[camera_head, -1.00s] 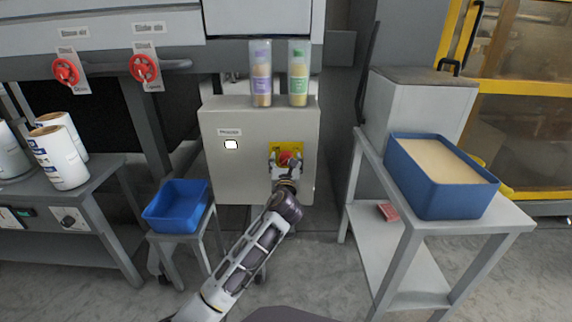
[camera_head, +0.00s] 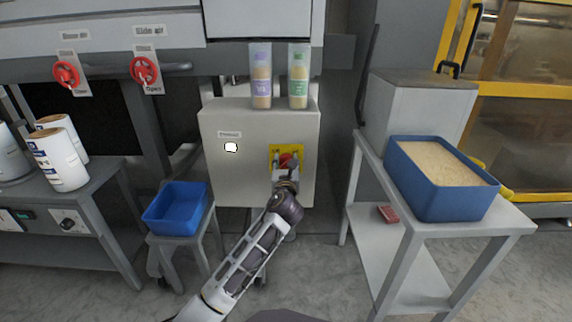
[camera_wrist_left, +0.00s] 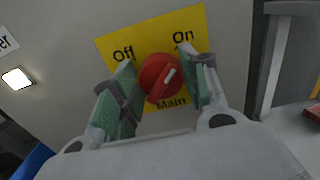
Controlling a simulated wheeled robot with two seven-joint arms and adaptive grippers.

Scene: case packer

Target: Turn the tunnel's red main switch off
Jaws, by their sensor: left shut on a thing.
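The red main switch (camera_head: 286,160) is a round knob on a yellow plate (camera_head: 275,149) on the front of a grey cabinet (camera_head: 230,180). In the left wrist view the red knob (camera_wrist_left: 158,80) sits below the words Off, at upper left, and On, at upper right. Its white mark points up and right, toward On. My left gripper (camera_head: 287,163) is at the switch; in the wrist view its green-padded fingers (camera_wrist_left: 162,86) stand on either side of the knob and are shut on it. My right gripper is not in view.
A lit white lamp (camera_head: 231,147) is on the cabinet, and two bottles (camera_head: 261,75) (camera_head: 298,75) stand on top. A blue bin (camera_head: 177,208) is on a stand at left. A blue tub (camera_head: 450,199) stands on the right table. Red valve wheels (camera_head: 144,69) are at upper left.

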